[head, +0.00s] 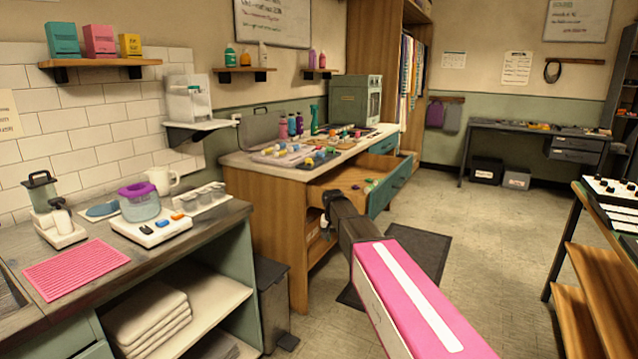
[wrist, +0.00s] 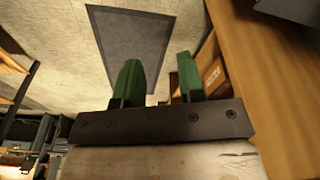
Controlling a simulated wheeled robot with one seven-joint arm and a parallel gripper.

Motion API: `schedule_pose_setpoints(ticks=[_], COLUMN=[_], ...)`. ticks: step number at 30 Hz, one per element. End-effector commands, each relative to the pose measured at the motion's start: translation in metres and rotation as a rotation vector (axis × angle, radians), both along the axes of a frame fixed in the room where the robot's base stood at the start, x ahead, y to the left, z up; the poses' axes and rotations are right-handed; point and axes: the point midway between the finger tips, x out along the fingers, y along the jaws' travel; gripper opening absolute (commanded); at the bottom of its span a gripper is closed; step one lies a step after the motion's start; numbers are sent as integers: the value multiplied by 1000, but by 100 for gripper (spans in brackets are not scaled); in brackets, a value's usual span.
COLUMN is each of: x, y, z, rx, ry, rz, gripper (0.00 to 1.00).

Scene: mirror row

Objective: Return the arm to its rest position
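My arm, with a pink and white link, reaches from the lower right of the head view to the front of the wooden counter. Its dark far end is beside the open drawer (head: 345,186); the fingers cannot be made out there. In the wrist view my gripper (wrist: 159,78) shows two green fingers standing apart with nothing between them. Beyond them lie the floor and a dark mat (wrist: 135,40); a wooden panel (wrist: 275,80) is close on the right.
The wooden counter (head: 268,210) holds bottles and small coloured items. A dark bin (head: 272,300) stands below left of the arm. The near left worktop (head: 150,250) carries a pink mat (head: 76,268) and appliances. A shelved stand (head: 590,270) is at right.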

Motion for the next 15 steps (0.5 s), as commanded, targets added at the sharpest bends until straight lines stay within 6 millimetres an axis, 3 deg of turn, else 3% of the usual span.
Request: schedule_pose_setpoints(ticks=[1, 9, 12, 15], x=[-39, -181, -226, -259], y=[-20, -93, -110, -121], z=[-18, -86, -101, -111], rx=[1, 18, 27, 36], ry=[19, 96, 118, 133], rz=[12, 99, 127, 149], gripper=[36, 36, 36, 36])
